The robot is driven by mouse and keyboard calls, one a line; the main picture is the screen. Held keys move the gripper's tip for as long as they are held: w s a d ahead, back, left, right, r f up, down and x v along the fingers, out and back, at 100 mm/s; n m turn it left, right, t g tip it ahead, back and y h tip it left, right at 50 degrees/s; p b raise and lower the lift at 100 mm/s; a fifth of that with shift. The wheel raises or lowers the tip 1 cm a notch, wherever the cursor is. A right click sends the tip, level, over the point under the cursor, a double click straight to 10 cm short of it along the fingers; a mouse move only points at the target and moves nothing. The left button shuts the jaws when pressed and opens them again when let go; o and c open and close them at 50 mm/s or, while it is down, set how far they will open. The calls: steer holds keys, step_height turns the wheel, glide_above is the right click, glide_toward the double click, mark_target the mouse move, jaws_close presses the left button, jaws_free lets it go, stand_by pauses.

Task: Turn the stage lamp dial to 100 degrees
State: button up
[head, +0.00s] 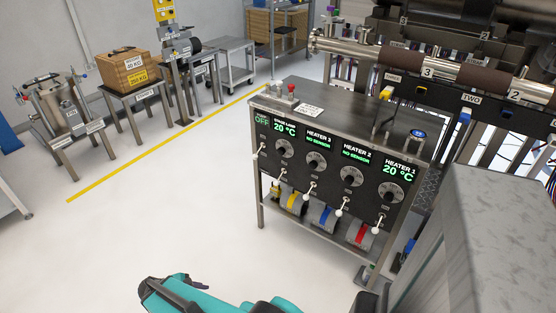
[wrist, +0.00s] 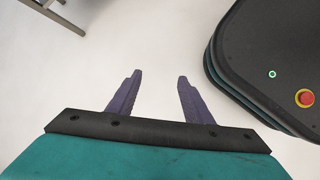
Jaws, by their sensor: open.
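The control cabinet (head: 270,165) stands right of centre in the head view, with a row of displays and dials on its sloped front. The stage lamp dial (head: 283,148) is the leftmost large round dial, under a green display (head: 285,128) reading 20 °C. The dial's exact angle is too small to read. My gripper (wrist: 158,88) is open and empty in the wrist view, its two purple fingers apart above bare floor. In the head view my teal arm shows at the bottom, well apart from the cabinet; the fingertips are not clear there.
Heater dials (head: 351,175) sit right of the stage lamp dial, with white-knobbed levers (head: 338,212) and coloured coils below. A red button (head: 291,88) is on the cabinet top. A grey block (head: 490,230) stands at right. The white floor (head: 170,220) left of the cabinet is clear.

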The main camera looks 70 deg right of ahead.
steer(key=w+d+r+n+h+b, duration=0.1)
steer(key=d+r+h, duration=0.1)
steer(key=d, duration=0.5)
steer(key=w+d+r+n+h+b, duration=0.1)
steer(key=d+r+n, duration=0.15)
steer(key=d, duration=0.45)
steer(key=n+g+h+b, duration=0.1)
steer(key=n+h+b, duration=0.5)
steer(key=n+h, duration=0.3)
glide_toward(280, 153)
steer(key=v, duration=0.6)
steer(key=shift+w+d+m, duration=0.1)
steer(key=shift+d+m, duration=0.1)
steer(key=shift+m, duration=0.05)
steer(key=x, duration=1.3)
steer(key=shift+d+p, duration=0.35)
steer(key=shift+p, duration=0.05)
steer(key=shift+c, duration=0.4)
